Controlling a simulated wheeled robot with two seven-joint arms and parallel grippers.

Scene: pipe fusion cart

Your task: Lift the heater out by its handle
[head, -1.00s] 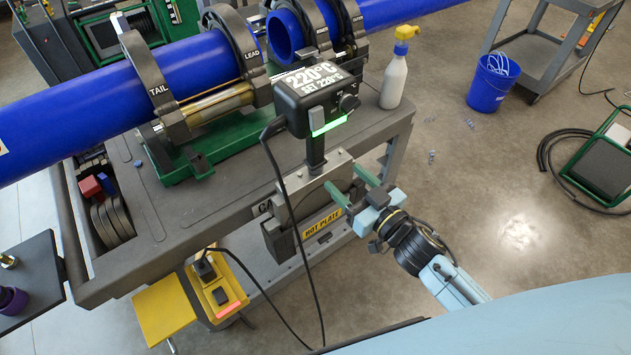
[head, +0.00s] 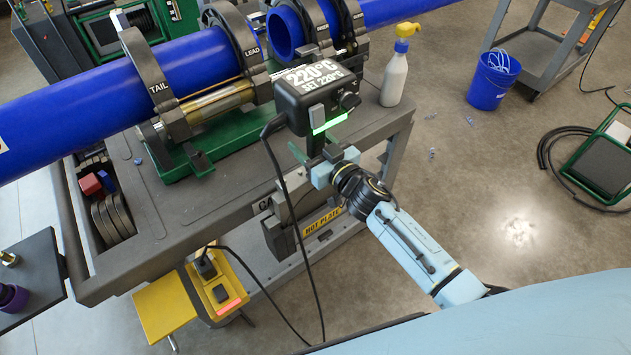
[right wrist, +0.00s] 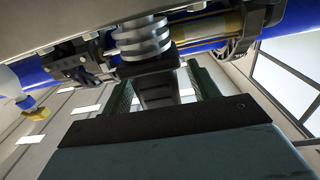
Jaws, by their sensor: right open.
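The heater's black control box (head: 318,98) reads 220°C and has a lit green strip. It stands above the cart's side, with its handle (head: 315,147) below it. The heater's lower part sits in a grey holder with a yellow HOT PLATE label (head: 322,222). My right gripper (head: 313,157) is at the handle, just under the box, and partly hides it. In the right wrist view, the open green fingers (right wrist: 160,88) stand on either side of a dark upright part, apparently the handle. Contact cannot be told. My left gripper is not in view.
A black cable (head: 285,185) hangs from the box past the holder. Blue pipes (head: 75,110) lie clamped on the cart (head: 200,238). A spray bottle (head: 395,75) stands right of the box. A yellow stand (head: 165,308) is below.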

